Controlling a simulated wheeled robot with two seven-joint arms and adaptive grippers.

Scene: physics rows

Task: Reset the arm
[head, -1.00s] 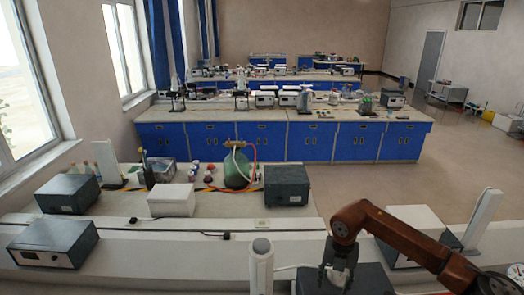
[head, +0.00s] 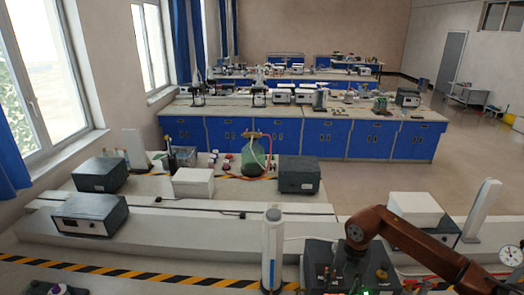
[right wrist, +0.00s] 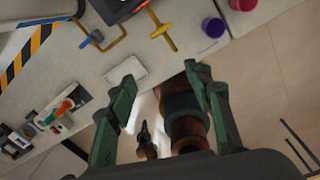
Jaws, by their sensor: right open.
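My right arm (head: 410,243), reddish-brown, comes in from the lower right of the head view and bends down over the front bench. Its dark gripper hangs at the bottom of that view, against a dark box, where its fingers are hard to make out. In the right wrist view the two green fingers of my right gripper (right wrist: 160,74) stand wide apart with nothing held between them. A small white block (right wrist: 126,73) shows beyond the left fingertip; I cannot tell how far away it is. My left arm and gripper are in neither view.
A white cylinder (head: 271,250) stands just left of the right gripper. A dark box (head: 88,214), a white box (head: 193,183) and a green round vessel (head: 254,160) stand on the benches. A dial gauge (head: 511,255) is at the right edge. Bare floor (head: 380,185) shows at right.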

